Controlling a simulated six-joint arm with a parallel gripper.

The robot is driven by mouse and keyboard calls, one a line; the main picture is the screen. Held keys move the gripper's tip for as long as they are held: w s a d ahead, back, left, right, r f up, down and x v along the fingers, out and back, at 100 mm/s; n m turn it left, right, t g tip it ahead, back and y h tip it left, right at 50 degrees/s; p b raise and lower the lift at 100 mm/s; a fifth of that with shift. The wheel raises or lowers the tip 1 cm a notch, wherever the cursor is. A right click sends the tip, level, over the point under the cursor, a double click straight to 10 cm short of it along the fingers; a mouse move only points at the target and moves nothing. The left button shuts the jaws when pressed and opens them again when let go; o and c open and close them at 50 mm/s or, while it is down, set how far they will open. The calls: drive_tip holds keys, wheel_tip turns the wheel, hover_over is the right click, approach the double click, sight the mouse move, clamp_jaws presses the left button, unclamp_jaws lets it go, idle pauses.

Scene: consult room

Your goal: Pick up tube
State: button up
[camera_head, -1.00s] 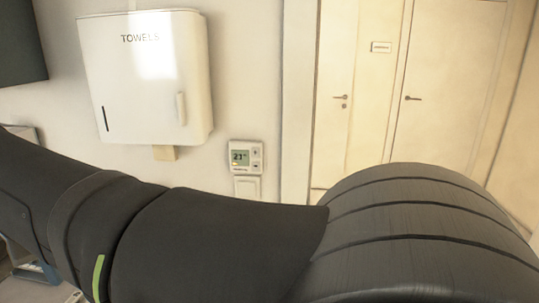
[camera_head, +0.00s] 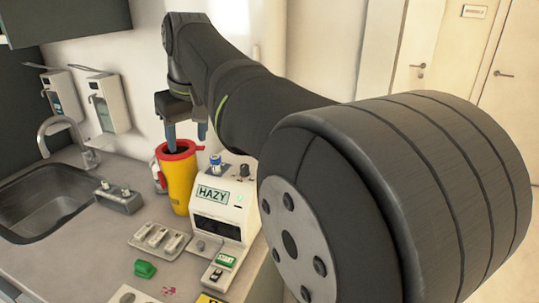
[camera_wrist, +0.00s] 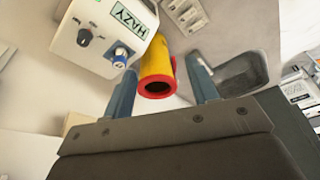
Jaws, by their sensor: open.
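A small blue-capped tube (camera_head: 215,164) stands in the top of the white HAZY device (camera_head: 222,208). In the wrist view its blue cap (camera_wrist: 121,54) shows beside a dark knob; its body is mostly hidden in the device. My gripper (camera_head: 187,136) is open and empty, above the yellow bin with a red rim. In the wrist view my gripper (camera_wrist: 163,70) has its fingers spread with the bin between and beyond them. The tube lies outside the fingers, to the left in that view.
A sink (camera_head: 42,205) with a tap is at left. My arm hides the right side.

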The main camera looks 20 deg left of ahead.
drive_tip(key=m+t, duration=0.1)
drive_tip(key=m, duration=0.1)
approach(216, 157)
drive_tip(key=s+d+r, duration=0.2)
drive_tip(key=d+r, duration=0.1)
drive_tip(key=r, duration=0.2)
drive_tip(key=shift+y, duration=0.4)
drive_tip(key=x, duration=1.1)
drive_tip(key=shift+w+f, duration=0.35)
drive_tip(key=shift+a+x, duration=0.2)
drive_tip(key=shift+x, duration=1.1)
drive_tip(key=shift+a+x, duration=0.15)
drive_tip(key=shift+x, duration=1.2)
drive_tip(key=shift+r, duration=0.2)
drive_tip(key=c, duration=1.1)
